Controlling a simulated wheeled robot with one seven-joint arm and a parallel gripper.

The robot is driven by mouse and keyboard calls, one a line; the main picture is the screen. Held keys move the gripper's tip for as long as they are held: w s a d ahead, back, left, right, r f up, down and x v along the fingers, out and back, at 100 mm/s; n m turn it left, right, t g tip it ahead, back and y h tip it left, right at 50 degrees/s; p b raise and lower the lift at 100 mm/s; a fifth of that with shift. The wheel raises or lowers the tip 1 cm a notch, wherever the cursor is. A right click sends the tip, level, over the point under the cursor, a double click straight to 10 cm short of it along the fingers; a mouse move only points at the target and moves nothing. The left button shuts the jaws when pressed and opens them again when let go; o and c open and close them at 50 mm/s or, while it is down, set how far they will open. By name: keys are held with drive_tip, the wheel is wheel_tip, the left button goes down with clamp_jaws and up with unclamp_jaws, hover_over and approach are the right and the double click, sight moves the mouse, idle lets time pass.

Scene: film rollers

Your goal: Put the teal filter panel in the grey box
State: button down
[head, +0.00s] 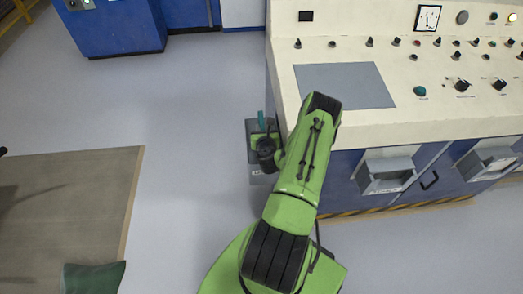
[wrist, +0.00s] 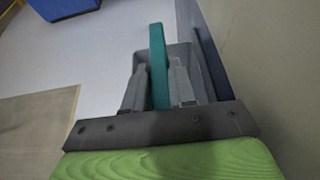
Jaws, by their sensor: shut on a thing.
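The teal filter panel (wrist: 157,62) stands on edge between the two fingers of my gripper (wrist: 158,85) in the wrist view. My gripper is shut on it. In the head view a thin strip of the panel (head: 262,121) shows beside my wrist. The grey box (wrist: 184,53) lies beyond and around the fingers in the wrist view, and the panel's lower part appears over its opening. In the head view the box (head: 252,128) is mostly hidden under my gripper (head: 263,134), beside the console. I cannot tell whether the panel touches the box.
A cream and blue control console (head: 450,118) stands close on the right, with a grey plate on its sloping top and grey bins (head: 386,174) on its front. A brown mat (head: 62,215) and a dark green cushion-like item (head: 93,278) lie at the left. Open floor lies between.

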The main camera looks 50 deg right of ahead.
wheel_tip(320, 180, down, 6)
drive_tip(key=shift+w+d+b, duration=0.1)
drive_tip(key=shift+b, duration=0.7)
drive_tip(key=shift+f+b, duration=0.6)
drive_tip(key=shift+f, duration=0.05)
drive_tip(key=c, duration=0.9)
unclamp_jaws()
drive_tip(key=shift+c, duration=0.2)
drive_tip(key=shift+r, duration=0.2)
